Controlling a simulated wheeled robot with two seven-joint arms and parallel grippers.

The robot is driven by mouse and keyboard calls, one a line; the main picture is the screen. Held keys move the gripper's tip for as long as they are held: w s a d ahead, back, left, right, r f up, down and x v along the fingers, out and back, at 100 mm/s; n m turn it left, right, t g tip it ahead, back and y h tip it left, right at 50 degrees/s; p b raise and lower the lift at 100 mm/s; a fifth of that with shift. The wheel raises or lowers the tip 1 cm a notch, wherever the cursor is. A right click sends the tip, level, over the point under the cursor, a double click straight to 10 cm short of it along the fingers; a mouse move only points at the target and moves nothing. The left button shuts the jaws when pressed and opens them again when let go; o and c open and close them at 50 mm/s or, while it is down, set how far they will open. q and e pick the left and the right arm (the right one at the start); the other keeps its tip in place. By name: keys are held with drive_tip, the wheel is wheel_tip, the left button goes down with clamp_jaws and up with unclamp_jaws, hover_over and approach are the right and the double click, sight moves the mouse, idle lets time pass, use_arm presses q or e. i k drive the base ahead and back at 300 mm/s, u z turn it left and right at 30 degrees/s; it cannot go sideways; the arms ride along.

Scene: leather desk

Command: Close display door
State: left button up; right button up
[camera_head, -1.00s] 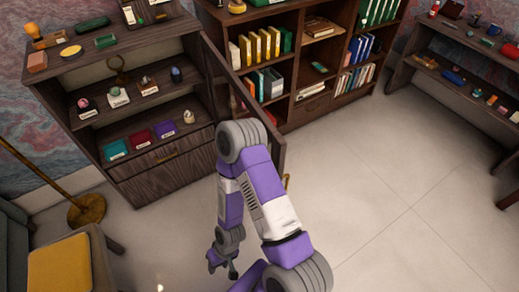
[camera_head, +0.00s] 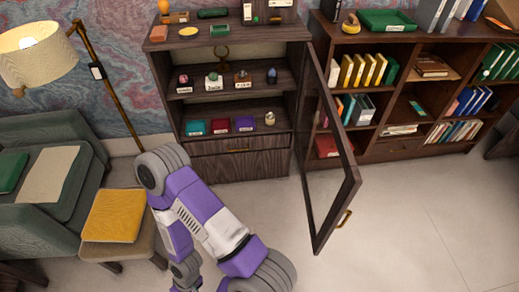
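The display door (camera_head: 333,150) is a dark wooden frame with a glass pane. It stands open, swung out from the right side of the display cabinet (camera_head: 240,165) into the room. Its brass handle (camera_head: 345,218) is on the outer lower edge. The cabinet's shelves are exposed. One of my purple and white arms bends up from the bottom, left of the door and apart from it. Its wrist reaches the bottom edge and its fingers are out of frame. I cannot tell which arm it is. No gripper fingertips show.
A bookcase (camera_head: 400,150) stands behind and right of the door. A stool with a yellow cushion (camera_head: 113,215), a green armchair (camera_head: 95,160) and a floor lamp (camera_head: 112,100) are at left. The floor (camera_head: 420,235) right of the door is clear.

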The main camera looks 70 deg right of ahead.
sight(352, 181)
drive_tip(key=u, duration=0.65)
drive_tip(key=k, duration=1.85)
drive_tip(key=z, duration=2.2)
drive_tip(key=i, duration=0.5)
drive_tip(key=k, duration=0.4)
drive_tip(key=u, duration=1.15)
drive_tip(key=i, duration=0.2)
drive_tip(key=z, duration=1.05)
